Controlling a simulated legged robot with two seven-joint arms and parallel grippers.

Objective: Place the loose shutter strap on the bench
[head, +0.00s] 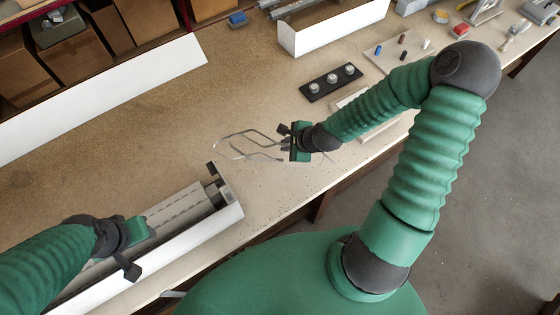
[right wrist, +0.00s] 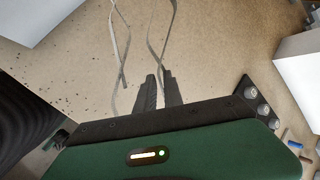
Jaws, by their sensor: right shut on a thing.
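The loose shutter strap (head: 240,146) is a thin, grey, looping band in the head view. My right gripper (head: 285,142) is shut on it, and its loops extend to the left over the bench (head: 140,120). In the right wrist view the strap (right wrist: 121,45) runs up from the dark fingertips (right wrist: 160,82) as two wavy strands. I cannot tell whether its far end touches the bench. My left gripper (head: 136,252) is at the lower left, over the long white shutter profile box (head: 190,237). Whether its jaws are open is unclear.
A black plate with several round knobs (head: 331,82) lies beyond my right gripper. A white box (head: 330,30) stands at the back, and a long white panel (head: 110,97) stands before cardboard boxes (head: 85,60). The bench middle is clear.

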